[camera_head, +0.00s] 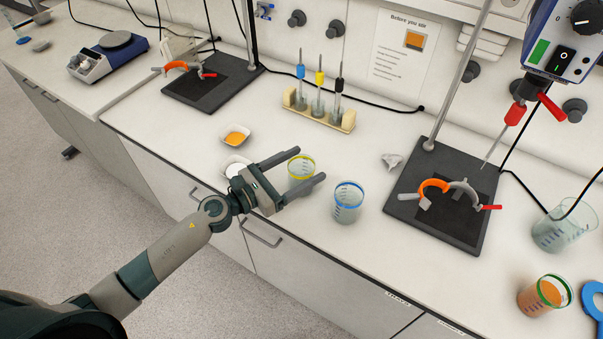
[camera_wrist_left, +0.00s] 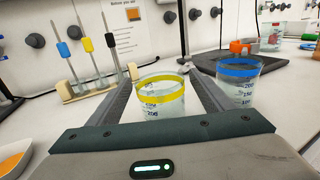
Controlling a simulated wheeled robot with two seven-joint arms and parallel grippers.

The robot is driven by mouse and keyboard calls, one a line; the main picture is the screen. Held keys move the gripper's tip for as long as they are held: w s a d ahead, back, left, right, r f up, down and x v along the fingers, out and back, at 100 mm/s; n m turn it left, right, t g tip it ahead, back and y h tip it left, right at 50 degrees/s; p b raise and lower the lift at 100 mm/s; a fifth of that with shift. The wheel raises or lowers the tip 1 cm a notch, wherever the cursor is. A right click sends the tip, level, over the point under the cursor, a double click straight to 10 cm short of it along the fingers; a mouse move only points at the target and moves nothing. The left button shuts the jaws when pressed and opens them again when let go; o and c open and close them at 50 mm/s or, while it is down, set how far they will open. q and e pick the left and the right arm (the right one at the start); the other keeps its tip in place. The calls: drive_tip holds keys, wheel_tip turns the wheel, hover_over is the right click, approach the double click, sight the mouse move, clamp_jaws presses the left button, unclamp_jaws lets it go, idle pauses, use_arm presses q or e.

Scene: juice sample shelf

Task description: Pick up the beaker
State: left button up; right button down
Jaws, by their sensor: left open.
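A clear beaker with a yellow rim (camera_head: 300,174) stands upright on the white bench. In the left wrist view the yellow-rimmed beaker (camera_wrist_left: 160,102) is between my two fingers. My left gripper (camera_head: 309,165) is open, with a finger on either side of this beaker; I cannot tell whether either one touches it. A blue-rimmed beaker (camera_head: 347,204) stands just right of the gripper, outside the fingers; it also shows in the left wrist view (camera_wrist_left: 240,85). A green-rimmed beaker with orange liquid (camera_head: 542,297) and a larger clear beaker (camera_head: 565,229) stand at the right. My right gripper is out of view.
Two dishes, one with orange powder (camera_head: 236,136) and one with white powder (camera_head: 236,167), lie left of the gripper. A wooden rack (camera_head: 319,114) with three coloured-top tools stands behind. A dark stand base with clamps (camera_head: 441,226) is at right. The bench's front edge runs below the gripper.

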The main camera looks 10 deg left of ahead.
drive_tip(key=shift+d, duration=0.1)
use_arm(q)
drive_tip(key=shift+c, duration=0.7)
drive_tip(key=c, duration=1.4)
drive_tip(key=shift+o, duration=0.4)
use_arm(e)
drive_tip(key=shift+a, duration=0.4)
use_arm(q)
drive_tip(key=shift+r, duration=0.3)
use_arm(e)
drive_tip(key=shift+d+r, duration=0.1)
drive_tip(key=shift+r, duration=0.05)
